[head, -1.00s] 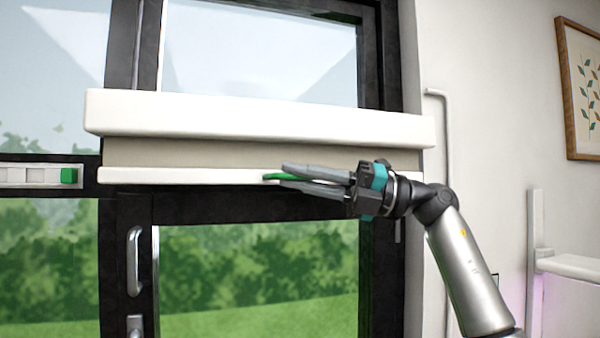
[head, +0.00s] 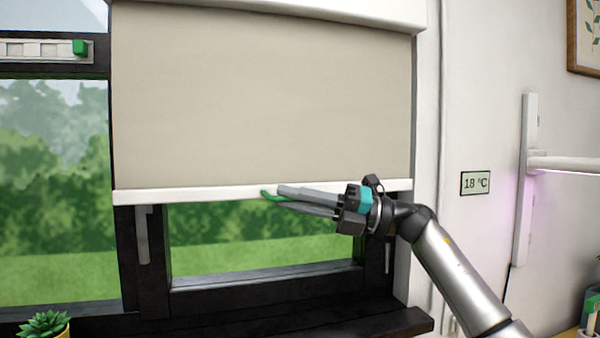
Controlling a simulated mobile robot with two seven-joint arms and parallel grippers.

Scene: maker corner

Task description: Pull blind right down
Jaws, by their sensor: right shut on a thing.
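The blind (head: 260,100) is a beige sheet hanging from a white case (head: 330,10) at the top of the window. Its white bottom bar (head: 190,194) hangs over the lower part of the pane, and a strip of glass shows below it. A green tab (head: 270,196) sits on the bar near its middle. My right gripper (head: 282,197) is shut on the green tab, with its fingers reaching in from the right. The fingers hide part of the bar. My left gripper is not in view.
A dark window sill (head: 330,325) runs below the window, with a potted succulent (head: 44,325) at the lower left. A white slider strip with a green knob (head: 80,47) is at the upper left.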

